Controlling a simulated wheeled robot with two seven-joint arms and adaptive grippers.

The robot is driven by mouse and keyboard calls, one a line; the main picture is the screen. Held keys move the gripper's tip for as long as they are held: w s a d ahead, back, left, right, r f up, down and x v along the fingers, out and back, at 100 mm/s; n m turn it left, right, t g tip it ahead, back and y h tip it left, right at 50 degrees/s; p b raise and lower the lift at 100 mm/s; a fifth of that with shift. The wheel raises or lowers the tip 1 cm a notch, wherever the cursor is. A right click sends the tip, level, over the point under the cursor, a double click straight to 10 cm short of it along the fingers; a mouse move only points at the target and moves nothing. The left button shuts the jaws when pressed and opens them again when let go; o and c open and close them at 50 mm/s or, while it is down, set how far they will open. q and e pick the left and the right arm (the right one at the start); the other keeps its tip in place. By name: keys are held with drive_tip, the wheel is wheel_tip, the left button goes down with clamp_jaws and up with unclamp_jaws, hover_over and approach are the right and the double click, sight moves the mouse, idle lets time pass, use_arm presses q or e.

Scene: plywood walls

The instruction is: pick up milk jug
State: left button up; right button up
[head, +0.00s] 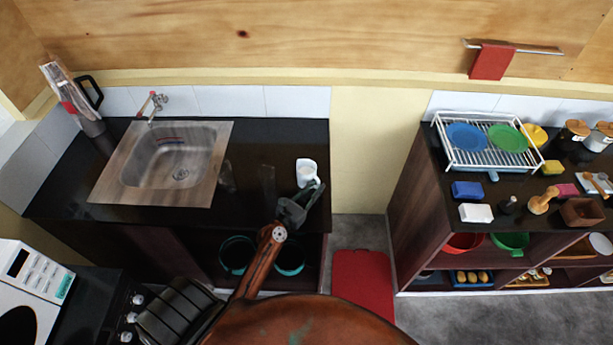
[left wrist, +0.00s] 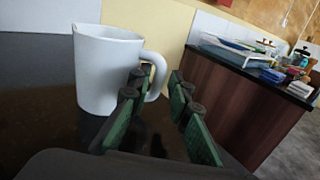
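The white milk jug (head: 307,170) stands upright on the black counter, right of the sink and near the counter's right end. In the left wrist view the jug (left wrist: 105,70) fills the left part, with its handle towards my gripper. My left gripper (head: 308,190) is just in front of the jug, on its near side. In the left wrist view its green-padded fingers (left wrist: 164,82) are apart, with the handle's outer curve showing between them. I cannot tell whether they touch it. My right gripper is not in view.
A metal sink (head: 172,163) with a tap is on the left. A gap with a red thing (head: 364,285) on the floor separates this counter from a shelf unit on the right, which bears a dish rack (head: 487,160). A microwave (head: 35,290) is at lower left.

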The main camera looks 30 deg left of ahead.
use_arm(q)
drive_tip(key=shift+w, duration=0.2)
clamp_jaws()
drive_tip(key=shift+r, duration=0.1)
idle(0.6)
